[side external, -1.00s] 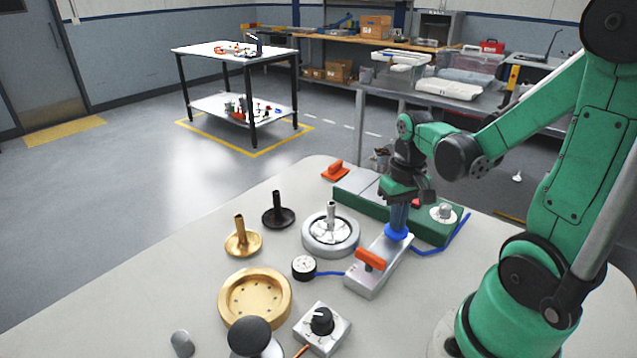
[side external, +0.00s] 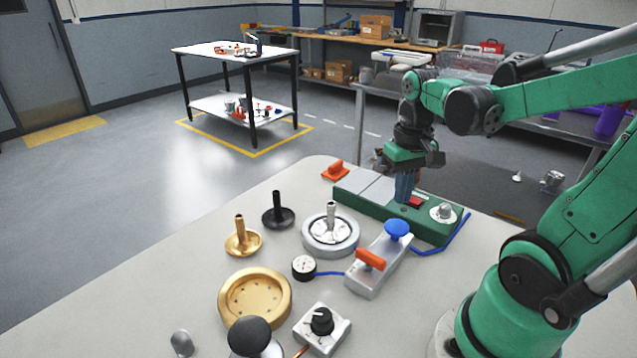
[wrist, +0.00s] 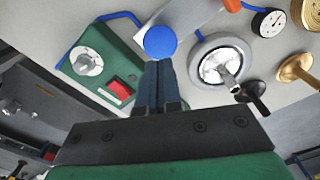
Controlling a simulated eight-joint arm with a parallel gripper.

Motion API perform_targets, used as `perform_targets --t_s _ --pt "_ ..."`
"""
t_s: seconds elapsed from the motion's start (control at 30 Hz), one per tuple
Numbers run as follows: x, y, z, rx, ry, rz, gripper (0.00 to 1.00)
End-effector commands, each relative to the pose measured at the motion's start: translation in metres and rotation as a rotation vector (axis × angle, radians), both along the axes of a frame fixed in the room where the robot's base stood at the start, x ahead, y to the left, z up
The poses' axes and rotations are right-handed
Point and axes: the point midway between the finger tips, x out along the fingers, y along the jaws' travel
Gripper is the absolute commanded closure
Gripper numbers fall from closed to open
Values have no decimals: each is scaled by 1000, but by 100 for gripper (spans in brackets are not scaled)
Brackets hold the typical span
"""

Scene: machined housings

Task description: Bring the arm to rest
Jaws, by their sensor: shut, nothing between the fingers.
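My green arm ends in a dark gripper (side external: 406,188) with blue-grey fingers. It is above the green-topped box near the back of the table in the side view. In the wrist view the gripper's fingers (wrist: 158,85) are together, with nothing between them. A blue knob (side external: 397,230) stands on a grey block (side external: 370,278) with an orange handle (side external: 371,259). In the wrist view the blue knob (wrist: 160,42) appears just past the fingertips; the side view shows the fingers apart from it.
The green box (side external: 432,228) carries a red switch and a grey dial. Nearby are a silver round housing (side external: 330,246), a gauge (side external: 304,267), a brass disc (side external: 255,297), a brass stemmed part (side external: 242,243), a black stemmed part (side external: 278,217) and a dial box (side external: 322,325). The left tabletop is clear.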

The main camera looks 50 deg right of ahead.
Motion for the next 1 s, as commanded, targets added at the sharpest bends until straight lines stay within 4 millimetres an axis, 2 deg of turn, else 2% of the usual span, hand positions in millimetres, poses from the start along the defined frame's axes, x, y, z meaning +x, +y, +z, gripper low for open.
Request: perform_targets --t_s 0.5,0.6,0.67,0.83,1.0 --pt "0 0 1 0 0 0 100" --pt "4 6 2 -14 -23 28 100" --pt "11 16 3 -40 -72 77 100" --pt "40 68 13 -131 -318 302 100" --pt "55 112 23 -160 -537 465 100"
